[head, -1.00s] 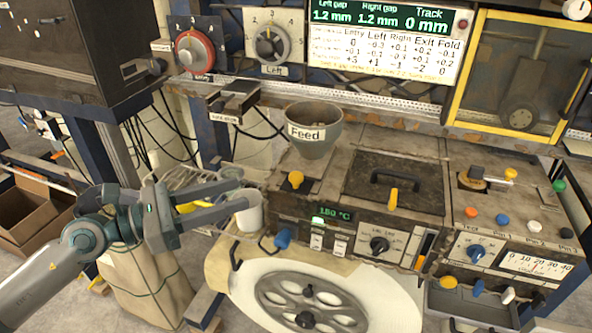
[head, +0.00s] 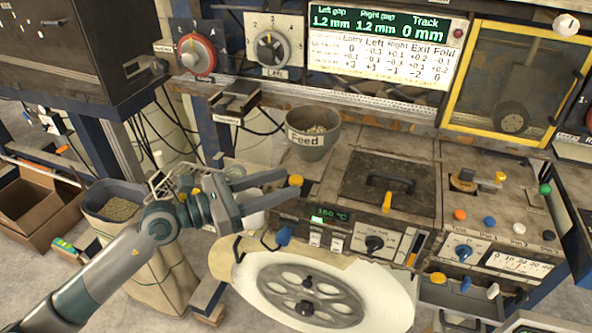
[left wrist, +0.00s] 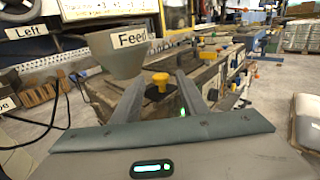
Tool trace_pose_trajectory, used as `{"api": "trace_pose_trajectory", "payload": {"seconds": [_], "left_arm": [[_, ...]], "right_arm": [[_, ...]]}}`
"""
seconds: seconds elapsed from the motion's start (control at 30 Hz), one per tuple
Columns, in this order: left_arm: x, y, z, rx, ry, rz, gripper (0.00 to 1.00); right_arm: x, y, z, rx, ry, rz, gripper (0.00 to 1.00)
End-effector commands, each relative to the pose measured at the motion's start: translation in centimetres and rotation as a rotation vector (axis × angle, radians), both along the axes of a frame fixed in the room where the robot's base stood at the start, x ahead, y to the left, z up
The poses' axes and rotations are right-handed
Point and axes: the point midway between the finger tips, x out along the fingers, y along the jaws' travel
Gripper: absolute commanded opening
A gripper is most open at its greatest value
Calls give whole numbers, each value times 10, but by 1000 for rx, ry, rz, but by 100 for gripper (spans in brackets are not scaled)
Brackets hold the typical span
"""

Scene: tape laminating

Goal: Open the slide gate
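A yellow knob (head: 295,181) stands on the left end of the machine top, just below the grey Feed hopper (head: 312,150); I take it to be the slide gate's handle. My left gripper (head: 282,185) is open, with its fingertips reaching to the knob. In the left wrist view the yellow knob (left wrist: 160,80) shows between the two spread fingers (left wrist: 158,92), slightly beyond or level with their tips; contact cannot be told. The Feed hopper (left wrist: 118,55) is just left of it there. The gate plate itself is not clearly visible. My right gripper is not in view.
A blue knob (head: 284,235) and a large spoked wheel (head: 308,296) are below. A sack of pellets (head: 119,209) stands at left.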

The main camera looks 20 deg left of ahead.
Motion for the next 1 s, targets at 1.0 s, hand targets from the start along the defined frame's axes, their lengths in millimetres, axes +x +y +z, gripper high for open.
{"api": "trace_pose_trajectory", "payload": {"seconds": [1.0], "left_arm": [[27,-30,0,1,0,-1,0]], "right_arm": [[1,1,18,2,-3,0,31]]}}
